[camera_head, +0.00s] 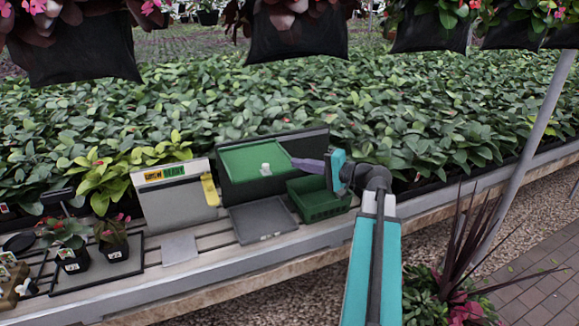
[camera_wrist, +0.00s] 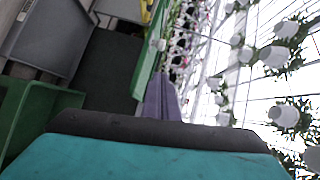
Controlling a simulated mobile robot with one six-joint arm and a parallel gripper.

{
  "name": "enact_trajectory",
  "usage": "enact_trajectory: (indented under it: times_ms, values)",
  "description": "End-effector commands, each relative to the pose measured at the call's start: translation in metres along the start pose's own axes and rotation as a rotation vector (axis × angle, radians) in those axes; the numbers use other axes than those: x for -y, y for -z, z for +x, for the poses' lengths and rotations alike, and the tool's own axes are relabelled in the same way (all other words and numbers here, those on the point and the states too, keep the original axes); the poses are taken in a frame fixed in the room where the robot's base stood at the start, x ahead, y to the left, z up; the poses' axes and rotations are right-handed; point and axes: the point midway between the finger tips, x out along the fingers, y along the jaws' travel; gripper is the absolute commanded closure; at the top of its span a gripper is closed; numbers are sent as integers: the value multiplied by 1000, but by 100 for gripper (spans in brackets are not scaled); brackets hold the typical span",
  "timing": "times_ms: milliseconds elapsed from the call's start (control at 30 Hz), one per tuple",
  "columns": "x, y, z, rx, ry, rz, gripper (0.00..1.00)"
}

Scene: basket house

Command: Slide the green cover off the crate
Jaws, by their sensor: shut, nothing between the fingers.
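The green cover (camera_head: 240,160) is a flat panel with a white knob (camera_head: 265,169). It lies over the dark crate (camera_head: 312,143), whose far and right parts show bare. My gripper (camera_head: 296,162) is shut and empty, its purple fingers pointing left at the cover's right edge. I cannot tell if they touch. The crate's inside is mostly hidden.
A green open crate (camera_head: 318,205) stands just below my gripper. A grey tray (camera_head: 262,222) lies in front of the dark crate. A grey sign box (camera_head: 175,207) stands left. Potted plants (camera_head: 115,240) sit at the bench's left. Hanging pots (camera_head: 300,35) are above.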

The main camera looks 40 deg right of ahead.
Motion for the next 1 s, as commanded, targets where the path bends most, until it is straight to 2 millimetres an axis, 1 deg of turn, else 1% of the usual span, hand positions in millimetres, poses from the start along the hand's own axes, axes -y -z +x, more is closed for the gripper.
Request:
enact_trajectory:
  times_ms: [33, 200, 433, 633, 1000]
  values:
    - [-1, -1, -8, -1, 0, -1, 100]
    - [-1, -1, -31, 0, 0, -1, 100]
    - [0, -1, -55, 2, 0, -2, 100]
    - [1, -1, -63, 3, 0, -1, 100]
    - [1, -2, -63, 4, 0, -1, 100]
